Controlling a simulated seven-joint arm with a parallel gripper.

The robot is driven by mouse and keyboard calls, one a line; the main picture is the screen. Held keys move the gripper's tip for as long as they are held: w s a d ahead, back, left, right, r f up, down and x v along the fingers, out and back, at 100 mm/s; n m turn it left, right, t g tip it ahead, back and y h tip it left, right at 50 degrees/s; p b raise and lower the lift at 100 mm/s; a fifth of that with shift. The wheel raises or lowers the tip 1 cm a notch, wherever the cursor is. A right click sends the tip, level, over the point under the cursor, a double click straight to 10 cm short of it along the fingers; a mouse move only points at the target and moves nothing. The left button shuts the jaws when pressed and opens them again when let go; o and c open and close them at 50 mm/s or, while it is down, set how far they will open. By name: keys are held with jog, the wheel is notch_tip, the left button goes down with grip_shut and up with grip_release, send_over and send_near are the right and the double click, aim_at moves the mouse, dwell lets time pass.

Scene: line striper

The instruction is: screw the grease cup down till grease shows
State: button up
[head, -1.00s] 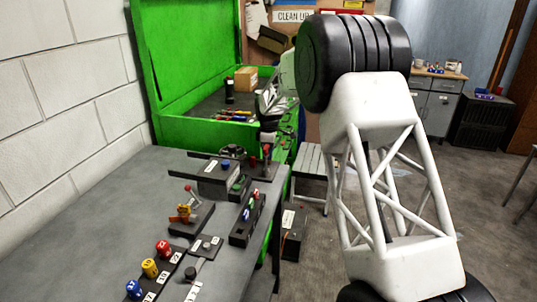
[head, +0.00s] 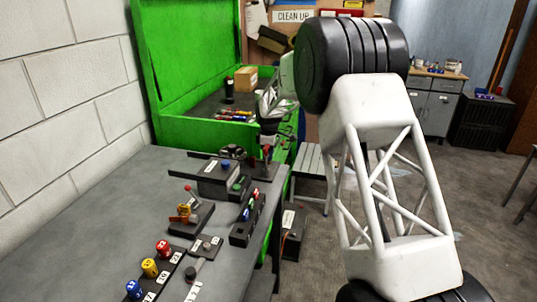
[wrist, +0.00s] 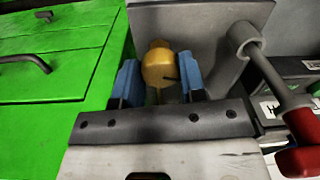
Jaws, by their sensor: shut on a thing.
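The brass-yellow grease cup (wrist: 158,66) sits between the two blue fingers of my gripper (wrist: 160,82) in the wrist view. The gripper is shut on it. A short dark line shows on the cup's near face. A grey upright plate (wrist: 205,35) stands just behind the cup. The cup's lower end and seat are hidden, and I cannot make out any grease. In the head view my gripper (head: 268,140) is small, at the far end of the grey bench, and the cup cannot be told apart there.
A grey lever with a red grip (wrist: 300,160) is close at the right of the gripper in the wrist view. A green chest (head: 205,132) stands beyond the bench (head: 90,225). Several knobs and fixtures line the bench, including a red knob (head: 163,247).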

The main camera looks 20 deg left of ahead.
jog(key=shift+m, duration=3.1)
jog(key=o, duration=0.9)
jog(key=shift+r, duration=0.2)
jog(key=shift+w+r, duration=0.1)
jog(key=shift+r, duration=3.6)
